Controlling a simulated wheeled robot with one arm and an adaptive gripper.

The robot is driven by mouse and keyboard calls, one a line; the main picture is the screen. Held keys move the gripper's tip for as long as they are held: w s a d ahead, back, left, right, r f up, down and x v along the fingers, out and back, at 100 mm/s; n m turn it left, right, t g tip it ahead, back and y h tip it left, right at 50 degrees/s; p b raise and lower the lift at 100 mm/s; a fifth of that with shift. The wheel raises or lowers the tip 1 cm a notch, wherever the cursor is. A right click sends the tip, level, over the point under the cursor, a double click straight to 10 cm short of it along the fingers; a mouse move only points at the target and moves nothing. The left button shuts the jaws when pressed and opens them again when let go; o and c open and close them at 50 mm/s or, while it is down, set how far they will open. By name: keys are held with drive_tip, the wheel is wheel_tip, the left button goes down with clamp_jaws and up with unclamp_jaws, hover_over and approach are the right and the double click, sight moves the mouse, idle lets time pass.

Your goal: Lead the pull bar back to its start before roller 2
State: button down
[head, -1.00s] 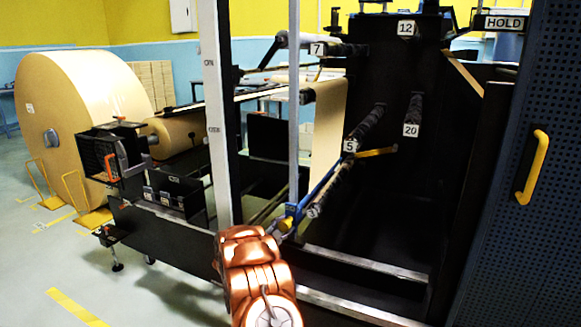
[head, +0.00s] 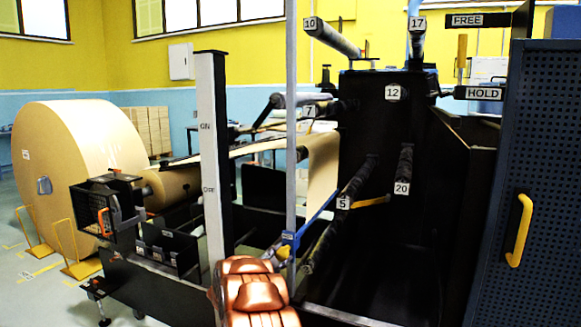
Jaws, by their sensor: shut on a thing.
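The pull bar (head: 318,214) is a blue bar with a yellow end at its right. It slants up from a blue and yellow grip piece toward the hanging brown paper web (head: 322,165), below roller 7 (head: 309,112) and beside roller 5 (head: 343,203). My gripper (head: 283,252) is at its near left end and shut on it, at the top of my copper-coloured arm. The fingers are small and partly hidden by my arm and the grey upright. I see no label for roller 2.
The big kraft roll (head: 80,150) stands at the left behind yellow floor stands. A white post (head: 212,150) and a thin grey upright (head: 291,120) rise close by my arm. Rollers 12 and 20 are on the dark frame. A dark perforated cabinet (head: 540,170) closes the right side.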

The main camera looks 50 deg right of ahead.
drive_tip(key=s+r+p, duration=0.1)
drive_tip(key=r+p, duration=0.4)
drive_tip(key=r, duration=0.5)
drive_tip(key=s+r+p, duration=0.1)
drive_tip(key=r+p, duration=0.5)
drive_tip(key=r, duration=0.4)
drive_tip(key=s+d+r+p, duration=0.1)
drive_tip(key=r+p, duration=0.4)
drive_tip(key=r, duration=0.5)
drive_tip(key=shift+s+d+r, duration=0.1)
drive_tip(key=shift+s+r, duration=0.1)
drive_tip(key=shift+r, duration=0.1)
drive_tip(key=shift+r+p, duration=0.1)
drive_tip(key=shift+p, duration=0.2)
drive_tip(key=r+p, duration=0.1)
drive_tip(key=w+r+p, duration=0.1)
drive_tip(key=r+p, duration=0.1)
drive_tip(key=w+r+p, duration=0.1)
drive_tip(key=r, duration=0.1)
drive_tip(key=shift+a+p, duration=0.3)
drive_tip(key=shift+a, duration=0.1)
drive_tip(key=w+p, duration=0.1)
drive_tip(key=w+a+p, duration=0.1)
drive_tip(key=w+p, duration=0.1)
drive_tip(key=w+r+p, duration=0.1)
drive_tip(key=w, duration=0.1)
drive_tip(key=shift+a, duration=0.4)
drive_tip(key=shift+w, duration=0.1)
